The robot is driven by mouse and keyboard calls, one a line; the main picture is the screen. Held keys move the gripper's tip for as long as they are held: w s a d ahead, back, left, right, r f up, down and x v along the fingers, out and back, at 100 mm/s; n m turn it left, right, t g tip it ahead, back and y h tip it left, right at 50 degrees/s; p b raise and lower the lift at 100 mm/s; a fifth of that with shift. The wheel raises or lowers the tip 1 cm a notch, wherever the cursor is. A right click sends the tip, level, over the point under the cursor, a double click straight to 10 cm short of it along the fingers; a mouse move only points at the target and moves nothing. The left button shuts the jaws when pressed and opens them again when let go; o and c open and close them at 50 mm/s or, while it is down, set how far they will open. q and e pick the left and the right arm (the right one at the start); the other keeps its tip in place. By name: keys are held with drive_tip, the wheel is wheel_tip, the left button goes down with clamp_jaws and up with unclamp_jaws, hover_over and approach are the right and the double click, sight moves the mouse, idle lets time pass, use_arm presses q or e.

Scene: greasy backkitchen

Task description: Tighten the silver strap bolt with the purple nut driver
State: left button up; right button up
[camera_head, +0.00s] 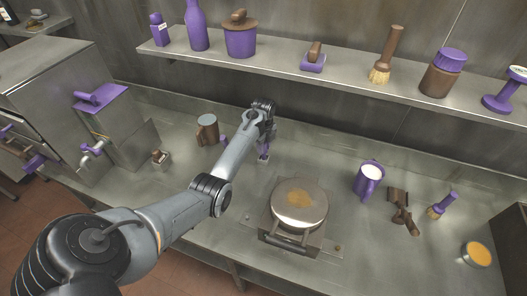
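My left arm reaches from the lower left over the steel counter. My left gripper (264,148) is at the back of the counter, behind the round press. Its fingers are small and partly hidden by my wrist, so I cannot tell whether they are open or shut. A slim purple and pale piece (263,155) shows right at the gripper. It may be the purple nut driver, but I cannot tell whether it is held. Another bit of purple (224,140) shows beside my forearm, mostly hidden. I cannot make out the silver strap bolt. My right gripper is not in view.
A round-topped press (299,203) stands mid-counter. To its right are a purple mug (369,180), a brown object (400,211), a purple-handled brush (441,206) and an orange-topped tin (477,254). A steel-and-brown cup (208,129) stands left. A loaded shelf (345,75) runs above.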

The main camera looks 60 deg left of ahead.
use_arm(q)
drive_tip(key=shift+c, duration=0.7)
drive_tip(key=shift+r+p, duration=0.35)
drive_tip(key=shift+r, duration=2)
